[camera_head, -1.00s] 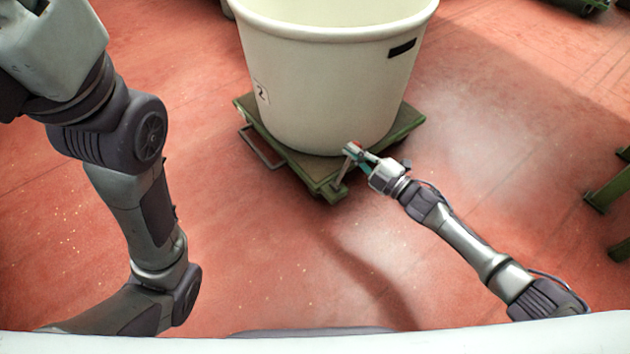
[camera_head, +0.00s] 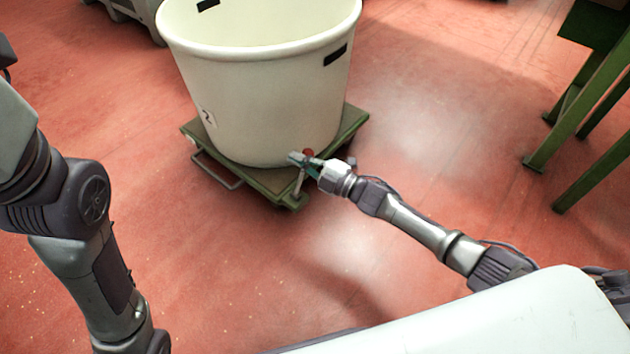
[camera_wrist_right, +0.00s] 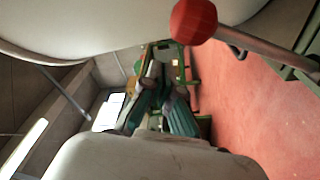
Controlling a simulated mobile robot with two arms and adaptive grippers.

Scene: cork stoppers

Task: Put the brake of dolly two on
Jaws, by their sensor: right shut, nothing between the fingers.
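Dolly two is a green wheeled platform (camera_head: 190,132) on the red floor, carrying a big cream tub (camera_head: 265,110) marked with a 2. Its brake lever (camera_head: 299,184) is a thin grey rod standing up at the front right corner, with a red knob (camera_head: 308,152) on top. My right gripper (camera_head: 300,160) reaches in from the right and is shut and empty beside the knob. In the right wrist view the knob (camera_wrist_right: 194,20) is above and apart from my shut teal fingers (camera_wrist_right: 165,105). Whether a finger touches the rod is unclear. My left gripper is out of view.
A metal loop handle (camera_head: 215,170) sticks out from the dolly's left front side. A green-legged table (camera_head: 580,125) stands at the right. A grey container (camera_head: 140,12) is at the top left. The floor in front of the dolly is clear.

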